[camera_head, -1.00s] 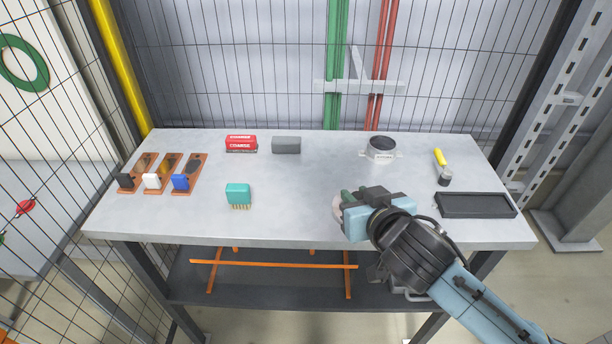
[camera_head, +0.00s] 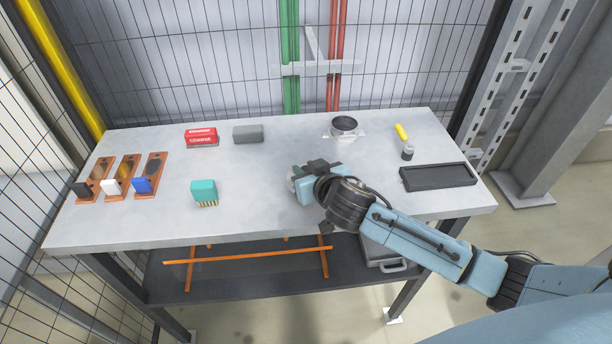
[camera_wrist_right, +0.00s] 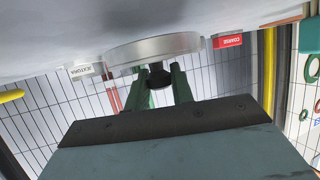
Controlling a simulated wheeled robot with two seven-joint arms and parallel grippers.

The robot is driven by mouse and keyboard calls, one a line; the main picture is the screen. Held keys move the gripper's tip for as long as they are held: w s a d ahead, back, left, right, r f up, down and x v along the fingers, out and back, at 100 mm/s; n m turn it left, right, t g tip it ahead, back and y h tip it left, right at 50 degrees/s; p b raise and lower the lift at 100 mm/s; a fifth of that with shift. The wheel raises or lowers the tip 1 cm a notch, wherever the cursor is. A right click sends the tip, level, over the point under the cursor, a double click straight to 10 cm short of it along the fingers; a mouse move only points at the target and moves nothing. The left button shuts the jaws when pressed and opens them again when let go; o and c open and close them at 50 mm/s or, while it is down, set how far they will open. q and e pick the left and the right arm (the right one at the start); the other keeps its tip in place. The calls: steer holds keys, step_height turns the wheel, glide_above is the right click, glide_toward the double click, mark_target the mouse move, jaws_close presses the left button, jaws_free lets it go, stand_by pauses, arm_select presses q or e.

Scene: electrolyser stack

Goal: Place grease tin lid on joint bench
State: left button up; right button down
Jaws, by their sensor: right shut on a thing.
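My right gripper (camera_head: 298,179) is over the front middle of the joint bench (camera_head: 250,225), low over its grey top. It is shut on the grease tin lid (camera_head: 291,182), mostly hidden behind the gripper in the head view. In the right wrist view, the lid (camera_wrist_right: 150,51) is a pale grey disc, with its dark knob (camera_wrist_right: 159,78) between the green fingers of the gripper (camera_wrist_right: 162,76). The lid appears close to the bench top; I cannot tell whether they touch. My left gripper is not in view.
A round open metal container (camera_head: 344,127) stands behind the gripper. A teal brush (camera_head: 204,192) is to the left, a dark tray (camera_head: 438,177) to the right. A red box (camera_head: 201,137) and grey block (camera_head: 248,133) stand at the back. The bench between brush and gripper is clear.

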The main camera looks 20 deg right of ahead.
steer(key=shift+f, duration=0.9)
steer(key=c, duration=1.2)
jaws_free()
steer(key=shift+r, duration=0.2)
steer(key=shift+s, duration=0.35)
steer(key=v, duration=1.1)
steer(key=shift+s+r+p, duration=0.1)
steer(key=shift+r+p, duration=0.05)
steer(key=shift+p, duration=0.15)
